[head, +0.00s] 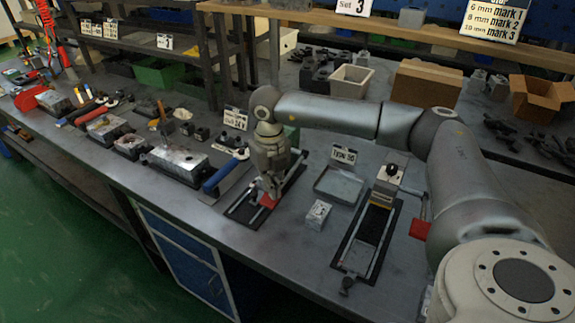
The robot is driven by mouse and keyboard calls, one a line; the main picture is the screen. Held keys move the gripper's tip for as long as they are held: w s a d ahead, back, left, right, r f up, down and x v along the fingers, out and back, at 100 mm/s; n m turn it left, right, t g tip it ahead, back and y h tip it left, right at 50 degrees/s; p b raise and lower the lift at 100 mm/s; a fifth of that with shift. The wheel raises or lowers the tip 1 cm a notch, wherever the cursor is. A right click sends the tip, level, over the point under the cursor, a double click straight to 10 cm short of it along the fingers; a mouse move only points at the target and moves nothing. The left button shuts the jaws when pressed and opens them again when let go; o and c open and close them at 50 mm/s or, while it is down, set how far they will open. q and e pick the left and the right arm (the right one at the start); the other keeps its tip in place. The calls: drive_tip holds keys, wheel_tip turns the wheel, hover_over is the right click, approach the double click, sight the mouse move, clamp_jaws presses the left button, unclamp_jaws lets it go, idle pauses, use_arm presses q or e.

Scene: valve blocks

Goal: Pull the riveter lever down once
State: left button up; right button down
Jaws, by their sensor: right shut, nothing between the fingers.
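My right arm reaches in from the right and bends down. Its gripper (272,188) points downward, shut and empty, over a black-based bench fixture (240,212). A small red part (268,201) of that fixture shows just below the fingers; I cannot tell whether they touch. The gripper hides much of the fixture. A long blue handle (220,176) lies at a slant just left of it. A second black-based fixture (352,250) with rails stands to the right, with a red handle-like part (420,229) beside it. I cannot tell which part is the riveter lever. My left gripper is not in view.
A small metal block (318,214) and a shallow grey tray (339,186) lie between the fixtures. Several metal blocks and tools stand along the bench to the left. Cardboard boxes (425,84) and shelves are behind. The bench's front edge is mostly clear.

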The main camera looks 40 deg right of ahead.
drive_tip(key=shift+f+b, duration=1.65)
drive_tip(key=shift+f, duration=1)
wheel_tip(320, 180, up, 18)
drive_tip(key=p, duration=1.1)
drive_tip(key=shift+f, duration=0.25)
